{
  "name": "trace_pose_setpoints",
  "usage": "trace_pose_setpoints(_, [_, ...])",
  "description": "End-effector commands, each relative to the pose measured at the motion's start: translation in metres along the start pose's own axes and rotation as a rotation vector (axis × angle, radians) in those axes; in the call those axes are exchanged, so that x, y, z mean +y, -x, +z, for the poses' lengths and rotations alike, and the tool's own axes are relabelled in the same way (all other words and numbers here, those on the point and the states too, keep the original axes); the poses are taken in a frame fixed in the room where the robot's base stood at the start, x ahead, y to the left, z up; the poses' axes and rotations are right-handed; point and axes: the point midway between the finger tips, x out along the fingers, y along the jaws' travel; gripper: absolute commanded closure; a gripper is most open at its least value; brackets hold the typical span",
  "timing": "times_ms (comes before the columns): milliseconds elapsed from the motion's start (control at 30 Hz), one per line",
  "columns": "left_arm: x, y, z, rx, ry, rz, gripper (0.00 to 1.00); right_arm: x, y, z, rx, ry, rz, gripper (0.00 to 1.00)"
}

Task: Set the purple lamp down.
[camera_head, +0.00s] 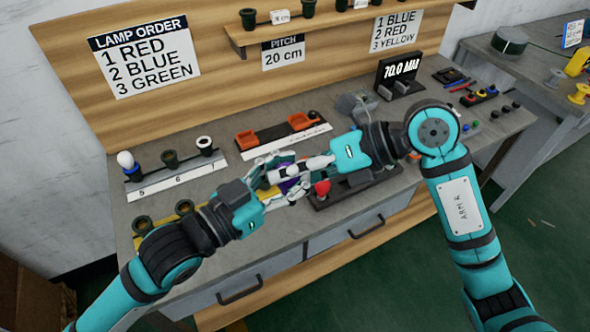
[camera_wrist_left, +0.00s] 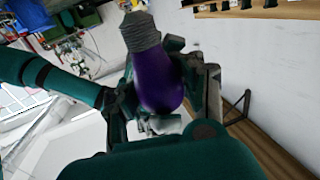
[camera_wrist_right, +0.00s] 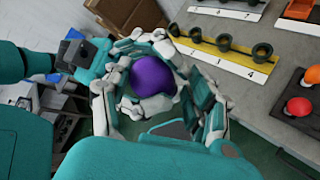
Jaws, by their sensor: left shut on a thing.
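The purple lamp (camera_wrist_left: 160,80) has a round purple bulb and a grey threaded base. My left gripper (camera_head: 277,187) is shut on it and holds it above the bench. In the right wrist view the purple bulb (camera_wrist_right: 153,75) shows between the spread fingers of my right gripper (camera_wrist_right: 155,115), which looks open. In the head view the purple lamp (camera_head: 289,185) is mostly hidden by the two grippers, which meet closely. I cannot tell whether the right fingers touch it.
A yellow strip (camera_wrist_right: 215,50) with several dark ring holders lies on the bench below the grippers. A white-fronted holder row (camera_head: 180,182) stands at the left with a white lamp (camera_head: 125,160). A red lamp (camera_head: 322,188) sits close beside the grippers. Orange trays (camera_head: 247,139) stand behind.

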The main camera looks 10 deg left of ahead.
Motion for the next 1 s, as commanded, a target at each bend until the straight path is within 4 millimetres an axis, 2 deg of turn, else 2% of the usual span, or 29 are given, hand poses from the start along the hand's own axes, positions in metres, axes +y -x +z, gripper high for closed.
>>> trace_pose_setpoints(33, [0.0,0.0,0.0,0.001,0.0,0.0,1.0,0.0,0.0,0.0,0.0,-0.001,0.0,0.56])
trace_pose_setpoints(167, [0.0,0.0,0.0,0.001,0.0,0.0,1.0,0.0,0.0,0.0,0.0,-0.001,0.0,0.73])
trace_pose_setpoints(200, [0.0,0.0,0.0,0.001,0.0,0.0,0.65,0.0,0.0,0.0,0.0,-0.001,0.0,0.74])
trace_pose_setpoints(233, [0.0,0.0,0.0,0.001,0.0,0.0,0.61,0.0,0.0,0.0,0.0,-0.001,0.0,0.76])
trace_pose_setpoints(300, [0.0,0.0,0.0,0.0,0.0,0.0,0.52,0.0,0.0,0.0,0.0,-0.001,0.001,0.91])
trace_pose_setpoints(367, [0.0,0.0,0.0,-0.001,0.0,-0.001,0.44,0.001,0.0,0.0,0.0,0.0,0.002,0.99])
trace_pose_setpoints(467, [-0.001,0.0,0.001,-0.004,0.0,-0.001,0.33,0.002,0.0,0.0,0.0,0.002,0.004,1.0])
trace_pose_setpoints(800, [-0.001,-0.001,0.007,-0.014,-0.005,-0.006,0.33,0.003,0.001,0.001,-0.003,0.004,0.005,1.0])
trace_pose_setpoints(867, [-0.003,-0.003,0.016,-0.025,-0.023,-0.015,0.33,0.003,0.001,0.001,-0.004,0.005,0.006,1.0])
trace_pose_setpoints(967, [-0.004,-0.009,0.044,-0.057,-0.09,-0.039,0.33,0.003,0.001,0.001,-0.004,0.006,0.007,1.0])
trace_pose_setpoints(1000, [-0.004,-0.012,0.06,-0.077,-0.133,-0.05,0.33,0.003,0.0,0.001,-0.003,0.005,0.006,1.0])
